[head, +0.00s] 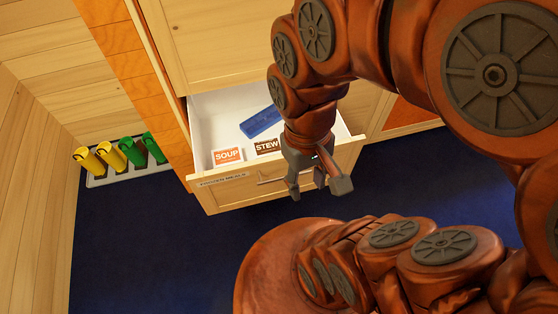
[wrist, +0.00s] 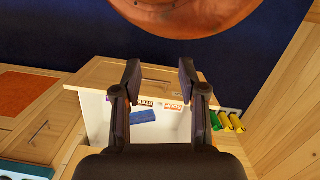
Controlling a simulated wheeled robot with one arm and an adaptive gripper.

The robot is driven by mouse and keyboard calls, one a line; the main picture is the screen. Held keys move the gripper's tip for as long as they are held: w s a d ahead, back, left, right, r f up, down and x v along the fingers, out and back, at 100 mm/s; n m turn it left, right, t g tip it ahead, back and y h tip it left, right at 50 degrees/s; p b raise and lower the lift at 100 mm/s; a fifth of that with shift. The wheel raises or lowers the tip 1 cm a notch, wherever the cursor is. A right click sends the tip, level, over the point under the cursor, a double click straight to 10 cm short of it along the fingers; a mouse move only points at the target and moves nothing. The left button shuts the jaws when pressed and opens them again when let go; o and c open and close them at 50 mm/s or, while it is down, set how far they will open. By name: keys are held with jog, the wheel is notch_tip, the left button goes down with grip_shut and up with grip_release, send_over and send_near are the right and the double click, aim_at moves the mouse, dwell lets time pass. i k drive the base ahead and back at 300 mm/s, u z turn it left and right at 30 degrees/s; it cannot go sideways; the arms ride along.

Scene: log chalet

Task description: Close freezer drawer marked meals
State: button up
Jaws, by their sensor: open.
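The freezer drawer (head: 215,200) stands pulled out from a wooden cabinet, and its front label (head: 223,180) appears to read "frozen meals". A handle (head: 270,181) shows on its front, partly behind my gripper. Inside the white drawer lie a SOUP card (head: 227,156), a STEW card (head: 267,146) and a blue item (head: 262,121). My gripper (head: 318,188) is open and empty, pointing down over the drawer's front edge; contact cannot be told. In the wrist view the drawer front (wrist: 158,72) shows between and beyond the spread fingers (wrist: 160,80).
A grey tray (head: 98,182) with yellow and green boots stands on the floor left of the drawer, beside the log wall. The dark blue floor (head: 150,245) before the drawer is clear. A closed wooden cabinet panel (head: 215,40) rises above the drawer.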

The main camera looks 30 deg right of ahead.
aim_at(215, 116)
jog(key=z, duration=2.35)
jog(key=k, duration=1.2)
jog(key=u, duration=2.15)
jog(key=i, duration=0.45)
jog(key=z, duration=0.05)
